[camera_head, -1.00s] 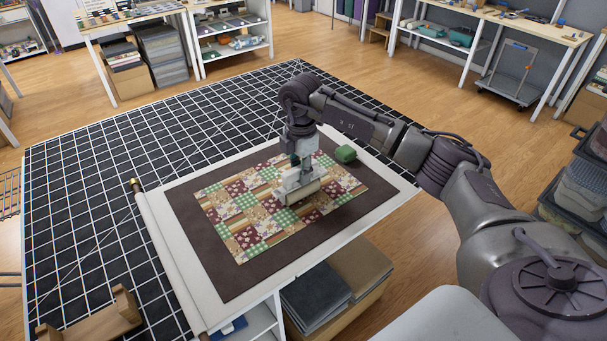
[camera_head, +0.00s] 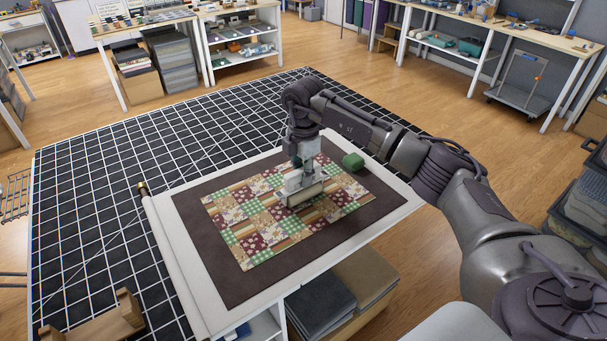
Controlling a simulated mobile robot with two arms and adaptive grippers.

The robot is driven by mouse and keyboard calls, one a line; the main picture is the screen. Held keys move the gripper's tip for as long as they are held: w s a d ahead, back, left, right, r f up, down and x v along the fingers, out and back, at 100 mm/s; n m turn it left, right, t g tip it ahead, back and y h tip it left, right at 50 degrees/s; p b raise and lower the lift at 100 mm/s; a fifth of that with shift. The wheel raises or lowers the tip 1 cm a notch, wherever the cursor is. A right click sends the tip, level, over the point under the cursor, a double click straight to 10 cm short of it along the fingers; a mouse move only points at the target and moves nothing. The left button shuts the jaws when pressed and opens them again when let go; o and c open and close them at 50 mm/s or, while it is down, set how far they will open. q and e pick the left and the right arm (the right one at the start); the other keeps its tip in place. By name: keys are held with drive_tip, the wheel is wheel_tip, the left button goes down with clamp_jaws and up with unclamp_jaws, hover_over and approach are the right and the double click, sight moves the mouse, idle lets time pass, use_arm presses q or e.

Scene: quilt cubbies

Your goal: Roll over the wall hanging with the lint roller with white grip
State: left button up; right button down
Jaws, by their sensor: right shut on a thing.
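The wall hanging (camera_head: 265,235) is a patchwork of green, red, tan and cream squares with a wide brown border. It lies flat on a white sheet on the table. My right gripper (camera_head: 303,170) is above its upper middle, shut on the lint roller (camera_head: 304,193). The roller's pale cylinder is down at the patchwork and seems to touch it. My left gripper is not in view.
A small green object (camera_head: 353,161) lies at the hanging's far right corner. A black gridded mat (camera_head: 95,210) covers the table at left. A wooden holder (camera_head: 95,325) stands at the near left. The white sheet's left edge is rolled (camera_head: 172,260).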

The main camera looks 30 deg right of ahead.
drive_tip(key=shift+w+a+b, duration=0.1)
drive_tip(key=shift+w+b, duration=0.2)
drive_tip(key=shift+w, duration=0.75)
drive_tip(key=shift+w+f, duration=0.1)
drive_tip(key=shift+w+a+b, duration=0.1)
drive_tip(key=shift+w+b, duration=0.3)
drive_tip(key=shift+w, duration=0.6)
drive_tip(key=shift+w+b, duration=0.5)
drive_tip(key=shift+w, duration=0.6)
